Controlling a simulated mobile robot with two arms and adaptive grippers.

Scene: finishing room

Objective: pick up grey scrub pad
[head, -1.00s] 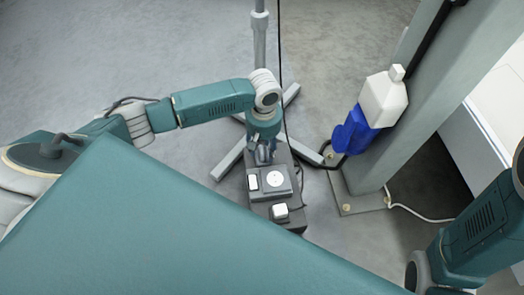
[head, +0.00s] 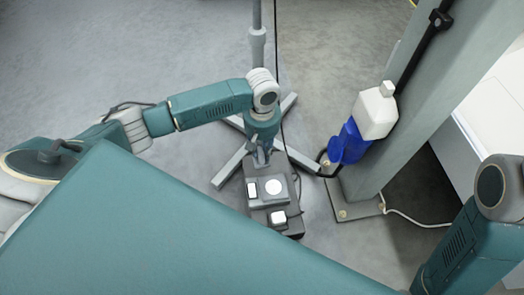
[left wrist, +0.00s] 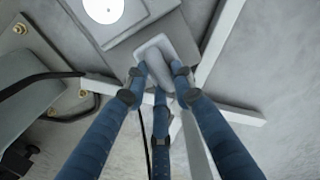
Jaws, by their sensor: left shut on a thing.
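The grey scrub pad (left wrist: 153,50) is a pale grey, rounded flat piece between the fingertips of my left gripper in the left wrist view. My left gripper (head: 260,158) is shut on it, with blue fingers on its sides (left wrist: 160,75). In the head view the gripper points down at the far edge of a dark grey box on the floor, and the pad is mostly hidden and hard to make out. My right arm shows at the lower right of the head view, but its gripper is out of frame.
The dark box (head: 294,226) carries a white disc (head: 273,187) and small white blocks. A stand with spread legs (head: 229,166) is beside it. A white-and-blue bottle (head: 375,115) is by a grey post (head: 405,125). A cable (head: 415,224) runs on the floor. Floor at left is clear.

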